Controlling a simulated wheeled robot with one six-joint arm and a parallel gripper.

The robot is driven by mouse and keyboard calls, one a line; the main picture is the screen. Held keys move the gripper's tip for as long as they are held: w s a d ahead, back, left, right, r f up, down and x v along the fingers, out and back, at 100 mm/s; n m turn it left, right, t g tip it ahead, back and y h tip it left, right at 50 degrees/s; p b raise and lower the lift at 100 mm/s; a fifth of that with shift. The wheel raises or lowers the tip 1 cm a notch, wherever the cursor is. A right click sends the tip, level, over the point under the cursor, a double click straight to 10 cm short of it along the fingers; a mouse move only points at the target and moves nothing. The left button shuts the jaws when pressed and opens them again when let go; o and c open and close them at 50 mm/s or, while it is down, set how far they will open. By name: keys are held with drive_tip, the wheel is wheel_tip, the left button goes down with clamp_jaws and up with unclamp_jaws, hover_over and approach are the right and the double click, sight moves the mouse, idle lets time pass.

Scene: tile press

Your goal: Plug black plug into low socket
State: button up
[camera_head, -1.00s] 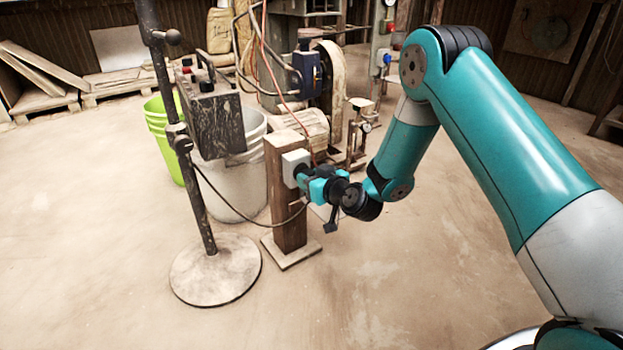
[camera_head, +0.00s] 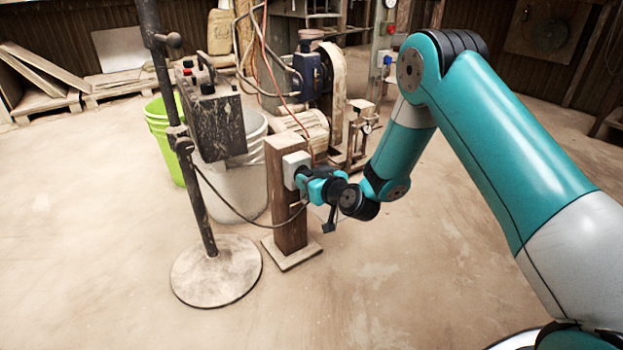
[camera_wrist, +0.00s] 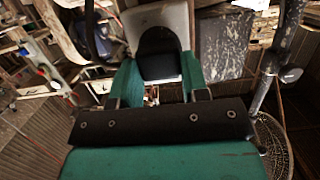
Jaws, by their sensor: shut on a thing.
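The low socket is a pale grey box (camera_head: 296,165) near the top of a short wooden post (camera_head: 290,218). It also shows in the wrist view (camera_wrist: 158,17) straight ahead of the fingers. My gripper (camera_head: 306,181) is at the front of this box, with its fingers shut on the black plug (camera_wrist: 159,42). In the wrist view the plug sits between the two teal fingers, its far end against the face of the box. How deep it sits in the socket is hidden. A dark cable (camera_head: 235,210) hangs in a loop from the control box to the gripper.
A dark control box (camera_head: 218,125) is on a metal stand with a round base (camera_head: 215,270) left of the post. Green (camera_head: 160,140) and white (camera_head: 235,180) buckets stand behind it. A motor and press (camera_head: 318,85) stand behind the post. The front floor is clear.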

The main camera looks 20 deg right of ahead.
drive_tip(key=shift+w, duration=0.15)
drive_tip(key=o, duration=1.2)
drive_tip(key=shift+c, duration=0.2)
drive_tip(key=b+v, duration=0.5)
drive_tip(key=v, duration=0.7)
